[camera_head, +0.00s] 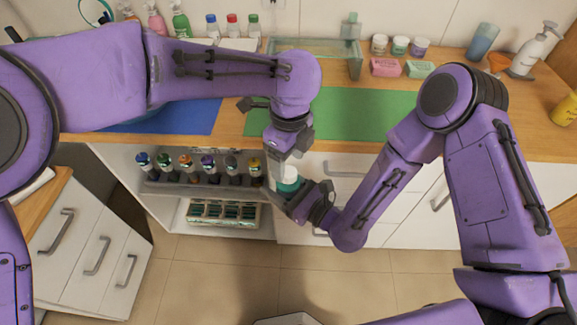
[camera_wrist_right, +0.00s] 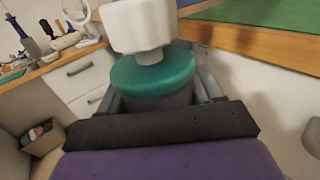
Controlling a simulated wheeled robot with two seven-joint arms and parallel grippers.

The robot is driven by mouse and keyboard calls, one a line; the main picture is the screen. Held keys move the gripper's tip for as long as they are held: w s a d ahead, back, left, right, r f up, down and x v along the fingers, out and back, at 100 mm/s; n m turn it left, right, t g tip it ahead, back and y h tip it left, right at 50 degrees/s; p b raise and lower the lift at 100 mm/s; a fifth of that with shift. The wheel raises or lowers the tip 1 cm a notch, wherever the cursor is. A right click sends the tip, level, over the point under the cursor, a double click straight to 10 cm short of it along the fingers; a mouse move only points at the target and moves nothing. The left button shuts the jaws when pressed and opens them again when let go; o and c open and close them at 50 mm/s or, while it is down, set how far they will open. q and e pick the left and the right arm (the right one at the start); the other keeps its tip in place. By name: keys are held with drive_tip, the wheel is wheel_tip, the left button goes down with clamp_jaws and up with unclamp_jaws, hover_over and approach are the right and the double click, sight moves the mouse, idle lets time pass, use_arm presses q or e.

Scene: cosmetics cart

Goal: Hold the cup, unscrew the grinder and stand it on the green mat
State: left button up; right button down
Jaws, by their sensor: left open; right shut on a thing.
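My right gripper (camera_head: 292,194) is shut on a teal cup (camera_head: 289,185) in front of the counter's edge. In the right wrist view the cup (camera_wrist_right: 152,76) is upright between the fingers, with a darker part below its teal rim. A white faceted piece, which looks like the grinder (camera_wrist_right: 141,27), sits on top of the cup; its top is cut off. My left gripper (camera_head: 283,160) points down, open, just above the cup in the head view. Whether its fingers touch the grinder cannot be told. The green mat (camera_head: 345,110) lies on the counter behind, partly covered by my left arm.
A blue mat (camera_head: 190,118) lies left on the counter (camera_head: 470,135). Small bottles (camera_head: 207,165) stand on a shelf below. A glass tray (camera_head: 315,48), jars, soap bars (camera_head: 385,67) and a pump bottle (camera_head: 530,52) stand at the back. The green mat's right part is clear.

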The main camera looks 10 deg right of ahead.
sight(290, 172)
use_arm(q)
drive_tip(key=shift+o, duration=0.4)
drive_tip(key=shift+r, duration=0.3)
wheel_tip(290, 172, up, 7)
drive_tip(key=m, duration=0.5)
drive_tip(key=f, duration=1.2)
drive_tip(key=shift+s+d, duration=0.1)
drive_tip(key=shift+s, duration=0.15)
drive_tip(key=c, duration=1.2)
drive_tip(key=n, duration=0.4)
drive_tip(key=shift+c, duration=0.2)
drive_tip(key=shift+d, duration=0.1)
